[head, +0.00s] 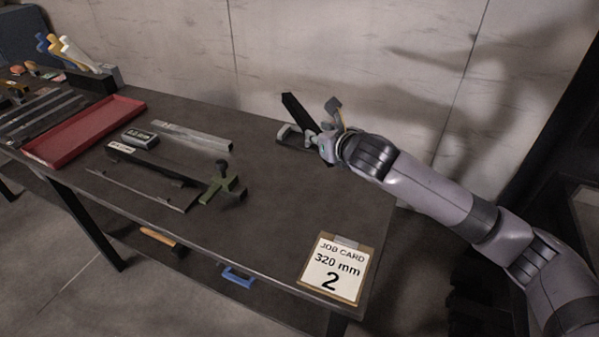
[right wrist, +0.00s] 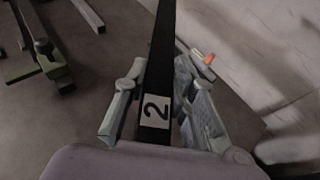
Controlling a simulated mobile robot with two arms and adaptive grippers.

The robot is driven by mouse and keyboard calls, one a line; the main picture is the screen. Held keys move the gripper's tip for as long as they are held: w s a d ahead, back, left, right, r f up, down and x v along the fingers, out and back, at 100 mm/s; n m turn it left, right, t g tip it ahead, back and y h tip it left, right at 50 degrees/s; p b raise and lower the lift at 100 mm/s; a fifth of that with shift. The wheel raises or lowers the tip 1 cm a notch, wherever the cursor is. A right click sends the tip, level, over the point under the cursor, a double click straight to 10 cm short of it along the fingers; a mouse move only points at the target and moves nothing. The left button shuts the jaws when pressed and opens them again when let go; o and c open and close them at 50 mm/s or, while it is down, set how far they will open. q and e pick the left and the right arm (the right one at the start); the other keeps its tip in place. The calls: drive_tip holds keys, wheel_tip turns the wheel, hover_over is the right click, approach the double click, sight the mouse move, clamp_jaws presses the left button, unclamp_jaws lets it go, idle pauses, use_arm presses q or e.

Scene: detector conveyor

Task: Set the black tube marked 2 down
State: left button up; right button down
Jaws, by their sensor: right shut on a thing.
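The black tube (head: 296,110) is in my right gripper (head: 325,140) over the far right part of the workbench in the head view. In the right wrist view the tube (right wrist: 163,50) runs up the picture between the fingers of the right gripper (right wrist: 155,90), and its white label (right wrist: 155,111) reads 2. The gripper is shut on the tube near that label. I cannot tell whether the tube touches the bench. My left gripper is out of view. A job card (head: 335,268) reading 320 mm and 2 lies at the bench's front right corner.
A green clamp-like fixture (head: 222,184) on a dark rail stands mid-bench, with a grey bar (head: 190,135) behind it. A red tray (head: 84,132) is further left. The bench top (head: 290,205) is clear between the fixture and the card. A wall stands behind.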

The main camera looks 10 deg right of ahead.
drive_tip(key=f, duration=0.1)
drive_tip(key=s+f, duration=0.1)
drive_tip(key=shift+f, duration=0.3)
wheel_tip(320, 180, down, 4)
hover_over(317, 204)
wheel_tip(317, 204, down, 5)
wheel_tip(317, 204, down, 2)
drive_tip(key=shift+f, duration=0.45)
drive_tip(key=shift+f+b, duration=0.3)
drive_tip(key=shift+f, duration=0.15)
wheel_tip(317, 204, down, 4)
drive_tip(key=shift+r, duration=0.15)
drive_tip(key=c, duration=1.7)
unclamp_jaws()
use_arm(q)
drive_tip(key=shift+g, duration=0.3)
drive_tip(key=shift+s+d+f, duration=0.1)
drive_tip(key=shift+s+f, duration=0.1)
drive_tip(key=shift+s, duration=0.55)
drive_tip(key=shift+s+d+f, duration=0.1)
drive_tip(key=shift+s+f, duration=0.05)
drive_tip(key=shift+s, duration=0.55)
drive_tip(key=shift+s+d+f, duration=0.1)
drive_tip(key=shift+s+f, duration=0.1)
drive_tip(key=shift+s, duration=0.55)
use_arm(e)
drive_tip(key=o, duration=0.4)
